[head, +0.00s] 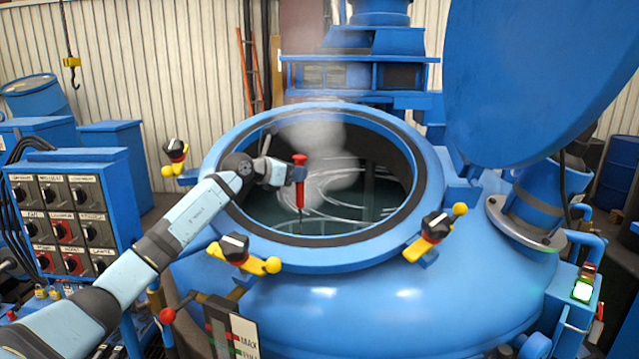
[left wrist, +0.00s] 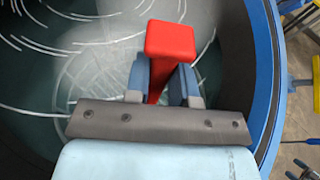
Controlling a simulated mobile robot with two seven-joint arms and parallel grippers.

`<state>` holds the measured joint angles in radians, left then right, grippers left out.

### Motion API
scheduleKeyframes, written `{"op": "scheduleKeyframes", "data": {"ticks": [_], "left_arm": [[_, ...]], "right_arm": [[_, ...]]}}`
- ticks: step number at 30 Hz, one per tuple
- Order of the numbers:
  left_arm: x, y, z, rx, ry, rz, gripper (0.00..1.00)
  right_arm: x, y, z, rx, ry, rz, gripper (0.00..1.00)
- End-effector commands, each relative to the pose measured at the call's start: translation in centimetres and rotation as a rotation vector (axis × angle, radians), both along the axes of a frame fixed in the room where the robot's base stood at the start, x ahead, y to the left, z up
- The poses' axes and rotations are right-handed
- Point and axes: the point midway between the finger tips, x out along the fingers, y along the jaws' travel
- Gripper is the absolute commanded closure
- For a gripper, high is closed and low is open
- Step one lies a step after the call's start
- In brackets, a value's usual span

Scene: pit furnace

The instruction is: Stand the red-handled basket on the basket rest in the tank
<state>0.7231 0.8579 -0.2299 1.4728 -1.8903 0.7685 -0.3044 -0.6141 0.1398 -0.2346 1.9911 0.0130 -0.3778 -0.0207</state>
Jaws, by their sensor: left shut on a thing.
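My left gripper (head: 293,172) is shut on the red handle (head: 300,187) of the basket, inside the round mouth of the blue tank (head: 225,165). The handle is upright, with a thin dark rod below it running down toward the liquid. The left wrist view shows the square top of the red handle (left wrist: 170,40) between the two blue-grey fingers (left wrist: 162,82). A pale, mesh-like round shape (left wrist: 95,80) lies below; I cannot tell whether it is the basket or the basket rest.
Dark liquid with pale swirls (head: 345,190) fills the tank, and steam rises. The raised lid (head: 530,70) stands at the right. Yellow clamps with black knobs (head: 240,255) stick out around the rim. A control panel (head: 70,215) is at the left.

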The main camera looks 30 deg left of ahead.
Motion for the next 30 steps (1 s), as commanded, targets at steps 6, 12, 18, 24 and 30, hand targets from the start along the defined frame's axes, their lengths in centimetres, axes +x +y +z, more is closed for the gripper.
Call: {"op": "scheduleKeyframes", "data": {"ticks": [6,12,18,24,30], "left_arm": [[-0.01,0.04,0.35,-0.001,-0.006,0.001,1.0],[-0.01,0.02,0.27,0.0,-0.004,0.001,0.47],[0.02,-0.03,-0.25,0.0,0.005,-0.001,0.4],[0.01,-0.01,-0.12,0.001,0.003,0.0,0.15],[0.0,0.0,-0.02,0.0,0.001,0.0,0.15]], "right_arm": [[0.05,-0.01,0.17,0.0,-0.003,-0.001,0.03],[0.1,0.0,0.29,0.001,-0.005,-0.001,0.03],[0.1,0.0,0.25,0.001,-0.005,-0.001,0.03],[0.09,0.02,0.24,0.001,-0.005,0.0,0.03],[0.04,0.03,0.15,0.002,-0.003,-0.001,0.03]]}}
